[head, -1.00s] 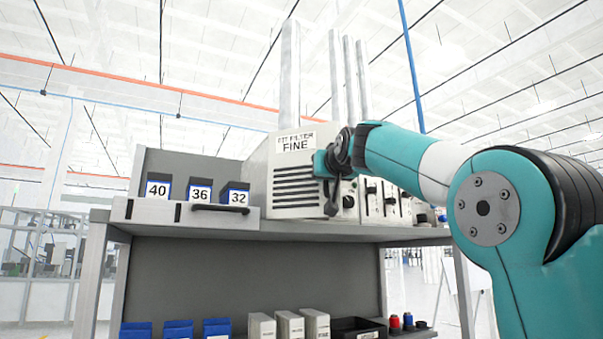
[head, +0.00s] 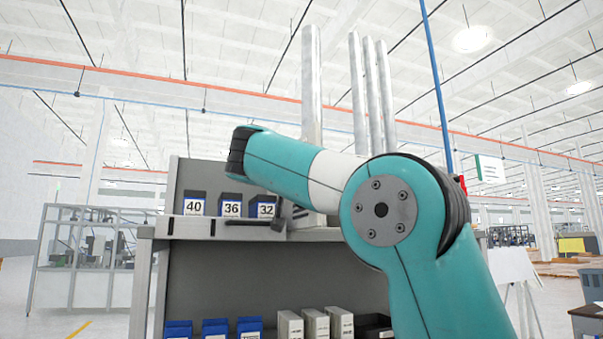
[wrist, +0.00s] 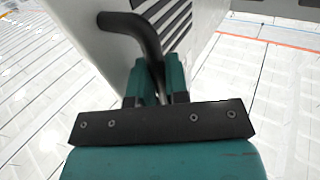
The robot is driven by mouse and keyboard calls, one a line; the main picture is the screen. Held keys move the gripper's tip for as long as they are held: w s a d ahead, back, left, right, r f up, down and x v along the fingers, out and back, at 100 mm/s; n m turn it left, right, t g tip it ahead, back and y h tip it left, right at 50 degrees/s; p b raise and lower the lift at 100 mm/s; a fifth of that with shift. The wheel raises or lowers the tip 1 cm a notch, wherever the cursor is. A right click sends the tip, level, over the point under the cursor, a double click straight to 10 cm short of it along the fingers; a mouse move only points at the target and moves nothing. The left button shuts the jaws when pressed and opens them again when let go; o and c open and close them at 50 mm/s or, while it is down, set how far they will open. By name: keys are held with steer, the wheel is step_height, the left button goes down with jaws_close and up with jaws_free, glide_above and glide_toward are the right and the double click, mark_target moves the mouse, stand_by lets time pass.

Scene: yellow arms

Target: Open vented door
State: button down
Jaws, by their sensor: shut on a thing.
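The vented door fills the top of the wrist view as a pale grey panel (wrist: 100,50) with dark vent slots (wrist: 168,18). Its dark bent handle (wrist: 137,28) runs down between the teal fingers of my gripper (wrist: 156,78), which is shut on it. In the head view, my teal and white arm crosses in front of the filter box and hides most of the door, its label and my gripper. I cannot tell from there how far the door stands from the box.
Blue bins (head: 215,328) and white boxes (head: 315,324) sit lower. Tall grey pipes (head: 358,90) rise behind. Open floor lies left.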

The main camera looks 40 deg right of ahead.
steer(key=shift+w+a+r+m+g+h+p, duration=0.1)
steer(key=shift+w+a+m+g+h+p, duration=0.6)
steer(key=shift+w+a+m+g+p, duration=0.35)
steer(key=shift+g, duration=0.35)
steer(key=c, duration=1.1)
jaws_free()
steer(key=shift+c, duration=0.2)
